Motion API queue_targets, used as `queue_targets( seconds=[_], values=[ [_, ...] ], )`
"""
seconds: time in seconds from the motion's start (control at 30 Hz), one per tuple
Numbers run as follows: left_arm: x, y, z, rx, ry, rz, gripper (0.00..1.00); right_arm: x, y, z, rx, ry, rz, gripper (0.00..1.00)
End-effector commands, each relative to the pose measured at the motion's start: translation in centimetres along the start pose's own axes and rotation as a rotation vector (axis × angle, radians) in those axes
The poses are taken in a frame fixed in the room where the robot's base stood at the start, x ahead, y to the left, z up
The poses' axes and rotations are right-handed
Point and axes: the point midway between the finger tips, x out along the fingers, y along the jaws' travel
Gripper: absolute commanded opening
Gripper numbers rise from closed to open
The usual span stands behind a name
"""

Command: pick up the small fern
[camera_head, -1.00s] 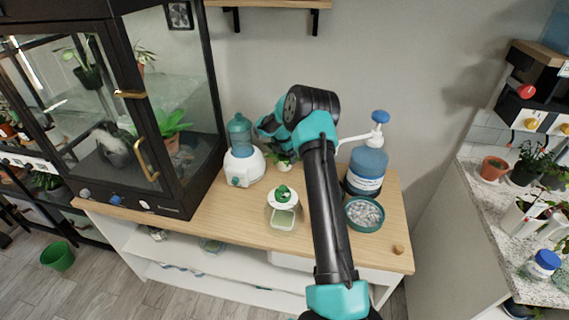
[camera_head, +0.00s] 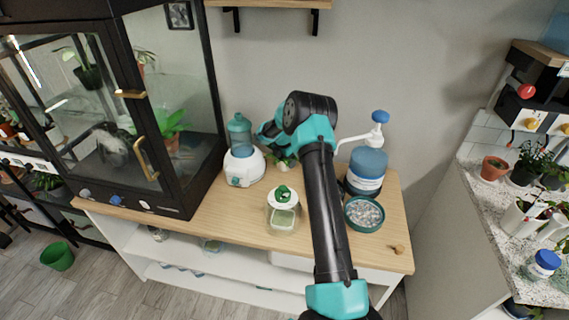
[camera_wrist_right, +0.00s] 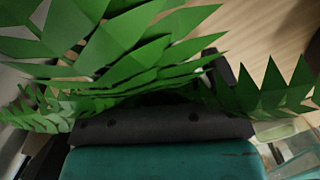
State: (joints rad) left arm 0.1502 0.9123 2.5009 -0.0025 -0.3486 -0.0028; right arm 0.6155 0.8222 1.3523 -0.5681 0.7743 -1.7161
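The small fern (camera_head: 284,161) stands on the wooden worktop against the wall, between the white-based blue dispenser and my right arm; only some green leaves show in the head view. In the right wrist view its pointed green fronds (camera_wrist_right: 120,60) fill much of the picture, very close and in front of the gripper. My right gripper (camera_head: 270,138) is at the fern, partly hidden behind my own arm in the head view. Its dark body (camera_wrist_right: 160,127) shows in the wrist view, but the leaves cover most of the fingers. The fern's pot is hidden. My left gripper is not in view.
The white-based dispenser (camera_head: 243,165) stands left of the fern. A lidded jar (camera_head: 284,210) is in front. A blue pump bottle (camera_head: 367,168) and a bowl of pebbles (camera_head: 364,213) stand to the right. A glass cabinet (camera_head: 184,90) borders the left. The worktop's front left is clear.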

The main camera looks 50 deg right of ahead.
Motion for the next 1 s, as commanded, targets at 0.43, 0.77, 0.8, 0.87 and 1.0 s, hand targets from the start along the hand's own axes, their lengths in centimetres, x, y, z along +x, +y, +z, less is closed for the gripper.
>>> queue_targets(
  seconds=[0.43, 0.77, 0.8, 0.87, 1.0],
  values=[
    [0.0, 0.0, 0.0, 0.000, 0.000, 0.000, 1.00, -0.1, 0.0, 0.0, 0.000, -0.001, 0.001, 0.50],
    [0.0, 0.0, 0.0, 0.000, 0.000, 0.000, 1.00, -2.0, -0.2, 0.0, 0.001, -0.001, 0.001, 0.50],
    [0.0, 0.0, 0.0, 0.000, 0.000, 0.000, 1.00, -2.6, -0.2, 0.0, 0.001, -0.001, 0.000, 0.50],
    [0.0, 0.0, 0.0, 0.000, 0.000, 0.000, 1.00, -3.7, -0.2, 0.2, 0.002, -0.001, 0.002, 0.50],
    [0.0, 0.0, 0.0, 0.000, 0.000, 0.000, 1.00, -6.4, -0.1, 0.5, 0.000, -0.002, 0.003, 0.50]
  ],
)
